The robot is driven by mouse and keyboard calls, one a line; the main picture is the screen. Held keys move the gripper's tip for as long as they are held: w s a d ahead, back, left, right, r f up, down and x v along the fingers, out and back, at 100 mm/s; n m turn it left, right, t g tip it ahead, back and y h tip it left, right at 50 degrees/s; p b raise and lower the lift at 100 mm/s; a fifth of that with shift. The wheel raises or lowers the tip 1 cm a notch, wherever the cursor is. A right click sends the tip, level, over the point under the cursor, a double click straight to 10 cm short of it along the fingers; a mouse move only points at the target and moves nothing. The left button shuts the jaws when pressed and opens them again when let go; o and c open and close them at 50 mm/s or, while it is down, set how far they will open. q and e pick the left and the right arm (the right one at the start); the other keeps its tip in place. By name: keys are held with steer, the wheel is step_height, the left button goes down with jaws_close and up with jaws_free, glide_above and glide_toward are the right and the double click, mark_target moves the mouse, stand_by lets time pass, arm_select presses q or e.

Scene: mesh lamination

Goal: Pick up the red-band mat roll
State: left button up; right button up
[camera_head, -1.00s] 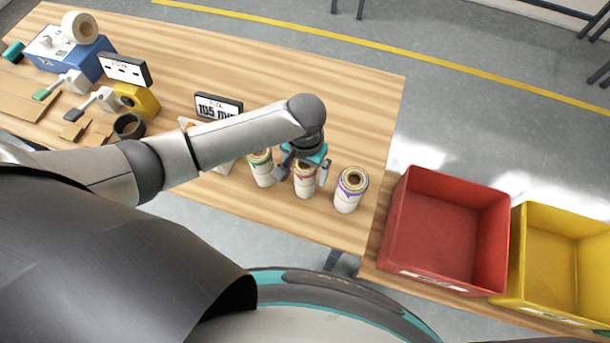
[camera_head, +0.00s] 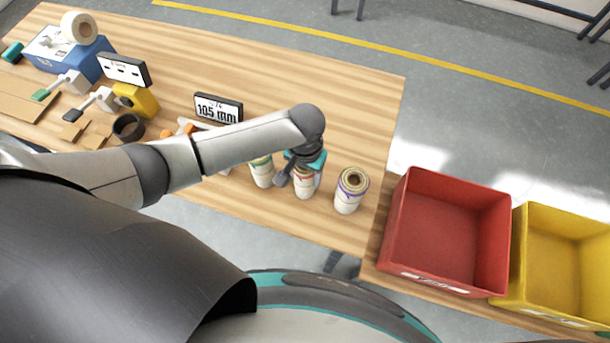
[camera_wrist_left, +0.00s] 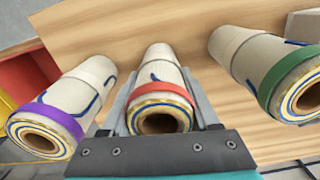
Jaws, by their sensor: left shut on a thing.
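The red-band mat roll (camera_head: 304,188) stands upright on the wooden table between two other rolls. It also shows in the left wrist view (camera_wrist_left: 158,97), its red band and open core close to the gripper's palm. My left gripper (camera_head: 301,176) has come down over it from above, with a finger along each side, and is shut on it. In the left wrist view the left gripper's fingers (camera_wrist_left: 160,100) flank the roll. The roll's top is mostly hidden by the gripper in the head view. My right gripper is not in view.
A purple-band roll (camera_head: 350,190) stands to the right and a green-band roll (camera_head: 261,171) to the left, both close by. A red bin (camera_head: 449,278) and a yellow bin (camera_head: 560,311) stand right of the table. A "105 mm" display (camera_head: 218,108) stands behind.

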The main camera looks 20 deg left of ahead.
arm_select(q)
jaws_close()
